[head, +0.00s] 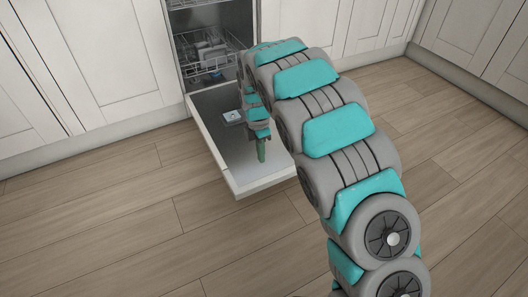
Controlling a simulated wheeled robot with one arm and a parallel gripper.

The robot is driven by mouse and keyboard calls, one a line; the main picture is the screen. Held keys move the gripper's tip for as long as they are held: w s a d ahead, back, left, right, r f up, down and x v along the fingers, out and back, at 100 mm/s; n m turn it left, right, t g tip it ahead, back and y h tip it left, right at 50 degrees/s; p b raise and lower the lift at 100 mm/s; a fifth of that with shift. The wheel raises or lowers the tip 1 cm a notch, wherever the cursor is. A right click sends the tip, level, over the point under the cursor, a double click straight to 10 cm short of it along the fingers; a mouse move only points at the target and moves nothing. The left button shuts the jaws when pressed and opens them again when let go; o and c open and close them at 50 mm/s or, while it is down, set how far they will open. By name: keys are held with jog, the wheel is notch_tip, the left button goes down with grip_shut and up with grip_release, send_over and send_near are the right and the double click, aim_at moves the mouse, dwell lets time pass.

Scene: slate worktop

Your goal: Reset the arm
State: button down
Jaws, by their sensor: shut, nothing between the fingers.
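My arm reaches from the lower right up over the open dishwasher door (218,155) and bends down at its far end. My gripper (261,154) points down above the inner face of that door. It looks shut, with nothing seen held in it; its fingertips are small in this view. I cannot tell whether they touch the door.
The dishwasher's wire rack (207,50) holds dishes inside the opening. A small light dispenser-like patch (233,117) is on the door beside the gripper. White cabinets (105,60) flank the dishwasher. The wooden floor (130,230) is clear.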

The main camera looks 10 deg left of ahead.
jog(key=s+d+r+m+p, duration=0.4)
jog(key=s+d+r+m, duration=0.85)
jog(key=d+r, duration=0.45)
jog(key=s+d+r+m+p, duration=0.1)
jog(key=s+m, duration=0.3)
jog(key=s, duration=0.5)
jog(key=s+d+r+m+p, duration=0.2)
jog(key=s+d+r+m, duration=0.1)
jog(key=s, duration=0.5)
jog(key=s+d+r+m+g+p, duration=0.1)
jog(key=s+d+r+m, duration=0.1)
jog(key=s+m, duration=0.3)
jog(key=s+r, duration=0.1)
jog(key=s, duration=0.3)
jog(key=shift+s+r+y+p, duration=0.3)
jog(key=c, duration=1.5)
grip_release()
